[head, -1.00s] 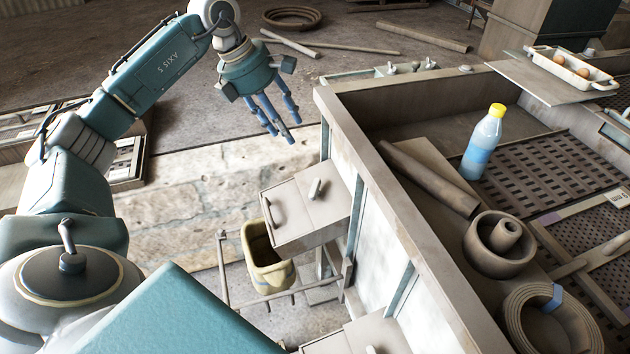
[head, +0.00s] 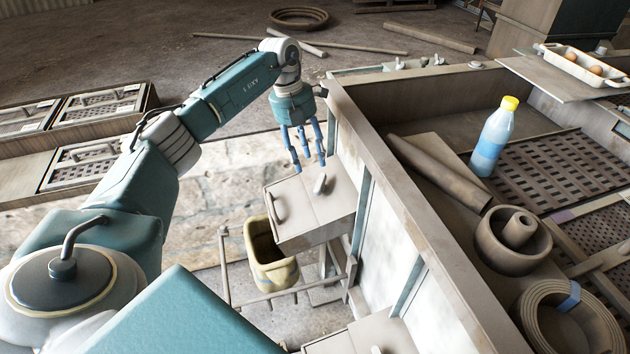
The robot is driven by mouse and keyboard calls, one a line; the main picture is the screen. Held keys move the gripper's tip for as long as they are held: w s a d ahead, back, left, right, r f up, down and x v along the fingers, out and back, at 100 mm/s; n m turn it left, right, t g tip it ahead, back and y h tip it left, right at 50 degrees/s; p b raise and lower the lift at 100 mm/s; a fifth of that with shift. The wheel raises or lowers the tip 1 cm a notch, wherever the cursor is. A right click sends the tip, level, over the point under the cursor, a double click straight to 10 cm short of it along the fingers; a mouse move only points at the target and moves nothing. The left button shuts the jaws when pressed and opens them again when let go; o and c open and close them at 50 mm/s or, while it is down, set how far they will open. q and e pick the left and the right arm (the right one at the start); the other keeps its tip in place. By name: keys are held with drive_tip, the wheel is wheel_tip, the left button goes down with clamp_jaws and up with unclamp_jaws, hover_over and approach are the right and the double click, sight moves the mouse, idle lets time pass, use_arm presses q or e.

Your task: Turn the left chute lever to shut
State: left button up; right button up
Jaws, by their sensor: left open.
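The left chute (head: 298,200) is a pale box on the outer side of the bench wall, in the middle of the head view. A short lever (head: 320,184) stands on its top face, and a curved handle (head: 277,208) is on its left part. My left gripper (head: 309,165) is open and empty, fingers pointing down, just behind the lever in the picture. Whether a finger touches the chute, I cannot tell. My right gripper is not in view.
A yellowish bucket (head: 268,262) hangs below the chute. The bench wall (head: 400,185) runs close on the right. A second chute (head: 345,342) shows at the bottom edge.

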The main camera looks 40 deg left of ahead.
sight(317, 184)
use_arm(q)
drive_tip(key=p+x, duration=0.2)
drive_tip(key=x, duration=0.5)
drive_tip(key=shift+w+d+f, duration=0.1)
drive_tip(key=shift+f, duration=0.75)
clamp_jaws()
